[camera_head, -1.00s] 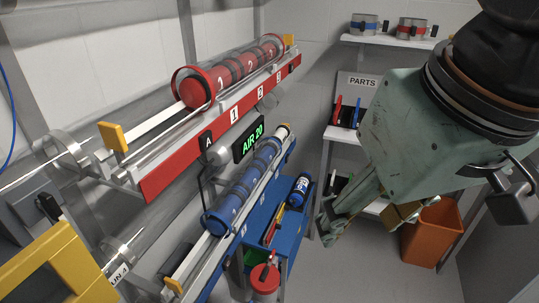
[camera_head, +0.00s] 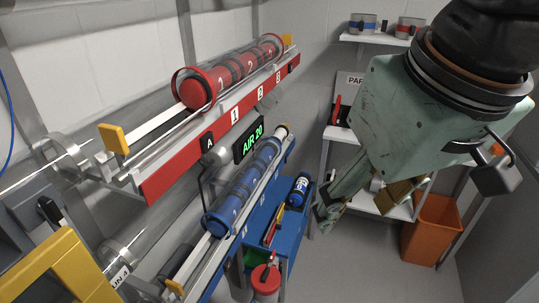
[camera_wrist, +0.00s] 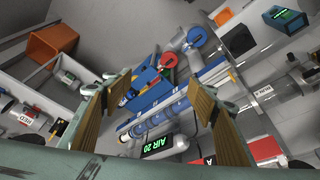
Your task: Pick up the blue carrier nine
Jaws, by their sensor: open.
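A loose blue carrier (camera_head: 299,190) with dark bands and a white marking lies at the far end of the blue tray (camera_head: 261,207). Its number is too small to read. Several other blue carriers (camera_head: 243,188) sit in a row in the clear tube of the lower rail. My gripper (camera_head: 355,205) is open and empty, to the right of the loose carrier and apart from it. In the wrist view my gripper (camera_wrist: 161,85) has its two fingers spread wide, with the blue tray (camera_wrist: 146,80) beyond them.
A red rail (camera_head: 220,137) with numbered red carriers (camera_head: 232,73) runs above the blue row. A display (camera_head: 248,143) reads AIR 20. Shelves (camera_head: 341,135) and an orange bin (camera_head: 432,230) are at the right.

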